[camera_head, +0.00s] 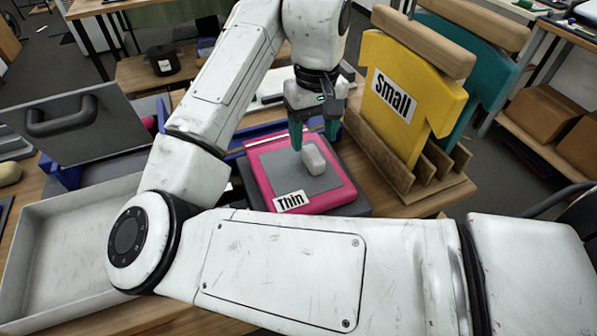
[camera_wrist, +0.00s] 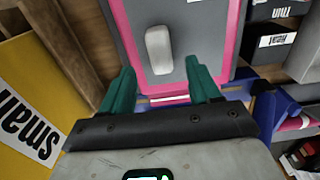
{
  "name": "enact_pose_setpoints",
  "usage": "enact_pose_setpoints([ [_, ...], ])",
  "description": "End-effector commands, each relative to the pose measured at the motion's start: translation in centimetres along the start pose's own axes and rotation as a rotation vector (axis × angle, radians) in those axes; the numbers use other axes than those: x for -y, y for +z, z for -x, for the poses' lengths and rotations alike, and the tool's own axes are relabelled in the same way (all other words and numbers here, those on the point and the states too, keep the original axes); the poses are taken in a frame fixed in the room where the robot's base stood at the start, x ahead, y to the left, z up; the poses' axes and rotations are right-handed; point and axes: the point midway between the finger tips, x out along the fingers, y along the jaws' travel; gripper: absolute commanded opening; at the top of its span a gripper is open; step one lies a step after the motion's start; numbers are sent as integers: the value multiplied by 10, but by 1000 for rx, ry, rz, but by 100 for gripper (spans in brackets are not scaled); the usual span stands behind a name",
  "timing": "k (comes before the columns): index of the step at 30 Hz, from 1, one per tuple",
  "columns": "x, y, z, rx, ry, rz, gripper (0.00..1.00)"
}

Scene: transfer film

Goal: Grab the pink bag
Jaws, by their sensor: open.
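The pink bag (camera_head: 346,194) lies flat on the table in the head view, with a grey panel on top and a white label reading "Thin". A pale rounded block, like a handle, (camera_head: 313,158) stands up from the middle of the panel. My gripper (camera_head: 318,139) is above the bag's far part, fingers pointing down, just behind the block. In the wrist view, the green fingertips (camera_wrist: 161,84) are apart with nothing between them. The block (camera_wrist: 158,50) is ahead of the gap, and the bag's pink edge (camera_wrist: 232,45) shows beyond the right finger.
A yellow shirt-shaped board (camera_head: 408,100) labelled "Small" stands in a slotted wooden rack (camera_head: 400,172) to the right, with a teal one (camera_head: 500,75) behind. A light tray (camera_head: 70,235) and a grey panel with a dark handle (camera_head: 75,118) are at left.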

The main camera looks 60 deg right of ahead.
Motion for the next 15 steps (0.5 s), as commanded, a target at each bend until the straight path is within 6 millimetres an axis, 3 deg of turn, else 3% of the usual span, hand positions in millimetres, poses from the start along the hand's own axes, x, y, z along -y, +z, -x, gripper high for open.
enact_pose_setpoints([
  [15,2,2,-53,0,0,0,62],
])
